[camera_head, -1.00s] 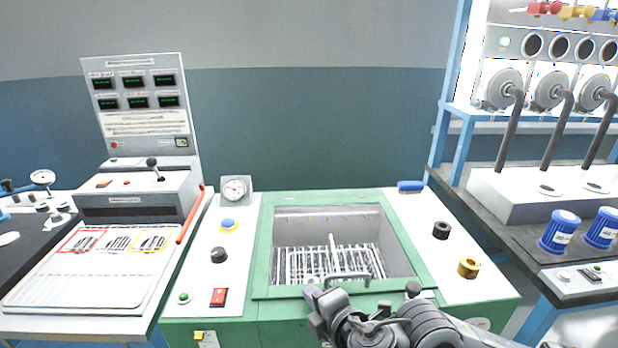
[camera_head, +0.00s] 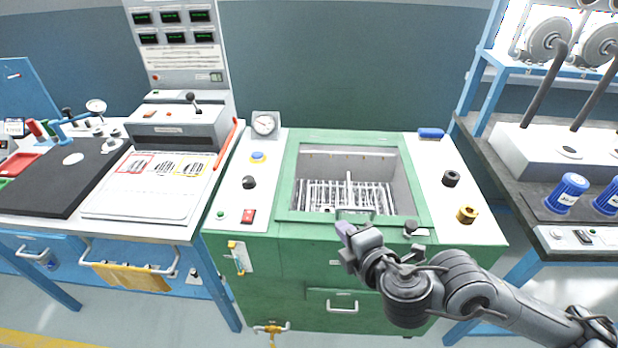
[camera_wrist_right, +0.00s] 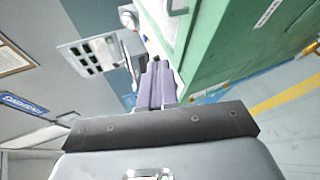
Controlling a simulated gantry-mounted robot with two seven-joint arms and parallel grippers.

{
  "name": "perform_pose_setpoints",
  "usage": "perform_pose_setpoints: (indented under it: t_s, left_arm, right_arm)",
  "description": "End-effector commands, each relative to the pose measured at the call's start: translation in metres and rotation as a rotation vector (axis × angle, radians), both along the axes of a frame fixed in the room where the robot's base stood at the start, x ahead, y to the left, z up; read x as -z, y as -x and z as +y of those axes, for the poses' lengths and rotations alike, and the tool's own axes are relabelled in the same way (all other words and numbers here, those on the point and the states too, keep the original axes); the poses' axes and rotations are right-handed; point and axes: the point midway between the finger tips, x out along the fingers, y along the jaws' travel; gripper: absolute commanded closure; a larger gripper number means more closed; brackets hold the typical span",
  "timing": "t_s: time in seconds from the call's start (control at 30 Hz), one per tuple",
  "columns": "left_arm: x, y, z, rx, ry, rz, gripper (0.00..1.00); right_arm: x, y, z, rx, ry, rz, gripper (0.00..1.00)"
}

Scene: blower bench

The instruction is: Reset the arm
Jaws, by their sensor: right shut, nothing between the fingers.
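My right arm comes in from the lower right in the head view. Its gripper (camera_head: 345,232) is at the front edge of the green machine (camera_head: 290,262), over the front rim of the open basin. In the right wrist view the gripper's purple-grey fingers (camera_wrist_right: 157,85) lie together with nothing between them. The green machine's side (camera_wrist_right: 215,45) shows beside the fingers there. My left gripper is in neither view.
A wire rack (camera_head: 330,195) sits in the machine's basin. A white-topped station with a tray (camera_head: 140,205) stands to the left, beside a black mat (camera_head: 60,178). A bench with blue-capped containers (camera_head: 567,192) is on the right. Open floor lies in front.

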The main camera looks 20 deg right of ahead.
Motion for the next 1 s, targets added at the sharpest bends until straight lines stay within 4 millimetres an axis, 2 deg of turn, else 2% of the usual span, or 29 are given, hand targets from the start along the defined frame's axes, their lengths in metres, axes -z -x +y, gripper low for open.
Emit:
perform_pose_setpoints:
  t_s: [0.13, 0.27, 0.4, 0.5, 0.6, 0.77, 1.0]
  left_arm:
    - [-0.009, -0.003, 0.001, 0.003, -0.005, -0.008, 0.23]
    - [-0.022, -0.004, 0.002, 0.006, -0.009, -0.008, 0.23]
    - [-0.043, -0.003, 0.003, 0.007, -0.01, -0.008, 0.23]
    - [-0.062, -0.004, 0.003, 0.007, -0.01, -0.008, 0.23]
    - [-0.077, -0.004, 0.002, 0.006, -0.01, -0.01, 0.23]
    - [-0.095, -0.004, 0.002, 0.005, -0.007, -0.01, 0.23]
    - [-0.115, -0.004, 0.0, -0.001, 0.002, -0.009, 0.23]
  right_arm:
    - [0.009, 0.007, 0.003, -0.004, -0.004, 0.034, 1.0]
    - [0.035, 0.024, 0.018, -0.018, -0.051, 0.124, 1.0]
    - [0.069, 0.059, 0.047, -0.018, -0.185, 0.263, 1.0]
    - [0.087, 0.089, 0.067, 0.038, -0.341, 0.368, 1.0]
    - [0.098, 0.118, 0.077, 0.148, -0.502, 0.462, 1.0]
    - [0.112, 0.155, 0.075, 0.361, -0.702, 0.574, 1.0]
    - [0.126, 0.206, 0.052, 0.744, -0.932, 0.692, 1.0]
